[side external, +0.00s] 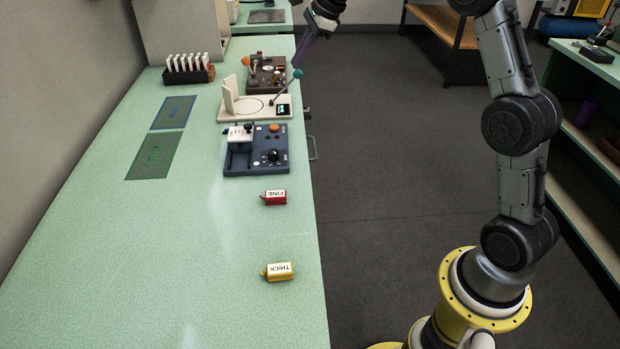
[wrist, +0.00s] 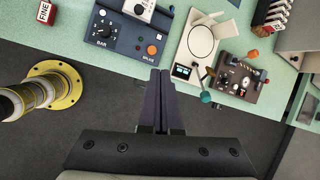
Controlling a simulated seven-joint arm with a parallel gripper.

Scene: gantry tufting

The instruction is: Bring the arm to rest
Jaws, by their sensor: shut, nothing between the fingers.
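My gripper (side external: 298,62) is at the top of the side view, its purple fingers pointing down. In that view the fingertips appear close to the teal ball of a lever (side external: 285,87). In the wrist view my gripper (wrist: 160,75) has its two fingers together with nothing between them.
The green bench (side external: 80,270) carries a blue control box (side external: 240,163), a white lever plate (side external: 240,113), a brown panel (side external: 258,87), a red FINE block (side external: 274,198) and a yellow THICK block (side external: 280,271). A rack of white cards (side external: 187,75) stands behind. Open floor lies right of the bench.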

